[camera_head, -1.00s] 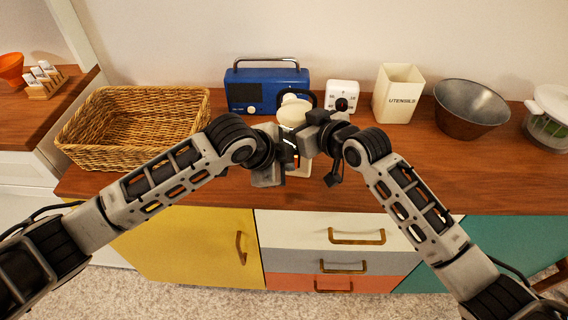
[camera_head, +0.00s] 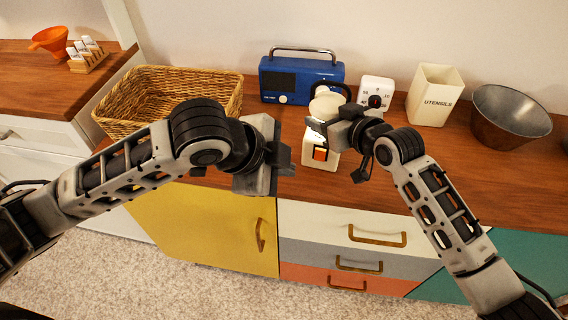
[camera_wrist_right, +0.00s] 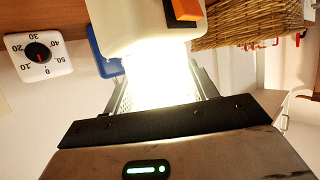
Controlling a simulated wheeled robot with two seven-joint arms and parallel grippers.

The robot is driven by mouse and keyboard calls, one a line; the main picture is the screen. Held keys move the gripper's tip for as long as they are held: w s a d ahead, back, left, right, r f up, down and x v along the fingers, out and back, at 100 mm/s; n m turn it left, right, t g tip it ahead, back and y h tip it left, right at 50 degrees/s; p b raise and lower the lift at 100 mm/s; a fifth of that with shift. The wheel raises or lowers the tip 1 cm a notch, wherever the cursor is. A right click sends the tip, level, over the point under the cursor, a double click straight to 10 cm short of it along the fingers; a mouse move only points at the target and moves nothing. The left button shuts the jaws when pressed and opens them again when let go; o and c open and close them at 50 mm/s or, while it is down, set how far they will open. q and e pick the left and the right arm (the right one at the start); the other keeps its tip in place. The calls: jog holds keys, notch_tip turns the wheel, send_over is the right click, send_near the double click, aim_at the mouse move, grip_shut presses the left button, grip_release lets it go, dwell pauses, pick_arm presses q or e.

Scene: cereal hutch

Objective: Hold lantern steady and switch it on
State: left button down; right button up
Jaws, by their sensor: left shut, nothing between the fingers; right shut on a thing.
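The cream lantern (camera_head: 327,104) stands on the counter in the head view, with an orange switch (camera_head: 320,154) on the front of its base. My right gripper (camera_head: 320,126) is shut around the lantern's middle and hides part of it. In the right wrist view the lantern's base (camera_wrist_right: 130,22) is at the top, with the orange switch (camera_wrist_right: 185,10) on it. The lantern's middle glows bright white between the fingers there. My left gripper (camera_head: 288,160) is shut and empty, to the left of the lantern's base and apart from it.
A blue radio (camera_head: 300,78) and a white timer (camera_head: 375,92) stand behind the lantern. A wicker basket (camera_head: 215,85) is at left. A utensil holder (camera_head: 434,95) and a metal bowl (camera_head: 508,115) are at right. Drawers with handles (camera_head: 377,236) are below the counter edge.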

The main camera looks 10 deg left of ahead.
jog(key=o, duration=1.3)
jog(key=shift+o, duration=0.2)
jog(key=v, duration=1.2)
pick_arm(q)
notch_tip(320, 180, down, 9)
jog(key=s+n+t+h, duration=0.1)
jog(key=n+t+h, duration=0.15)
jog(key=n, duration=0.65)
jog(key=s+a+f+n+t+y, duration=0.2)
jog(key=s+a+f+n+y, duration=0.2)
jog(key=s+a+f+n, duration=0.2)
jog(key=s+a+f, duration=0.2)
jog(key=s+f, duration=0.1)
jog(key=f, duration=0.1)
jog(key=shift+s+a+f+n+y, duration=0.2)
jog(key=shift+a+f+n+y, duration=0.1)
jog(key=shift+a+f+y, duration=0.1)
pick_arm(e)
jog(key=s+d+f+m+h, duration=0.2)
jog(key=s+d+f, duration=0.2)
jog(key=s+f, duration=0.5)
jog(key=s+d+f+m+h, duration=0.3)
jog(key=s+f, duration=0.6)
jog(key=f, duration=0.4)
jog(key=shift+s+d+h, duration=0.15)
jog(key=shift+d+h, duration=0.15)
jog(key=shift+d, duration=0.15)
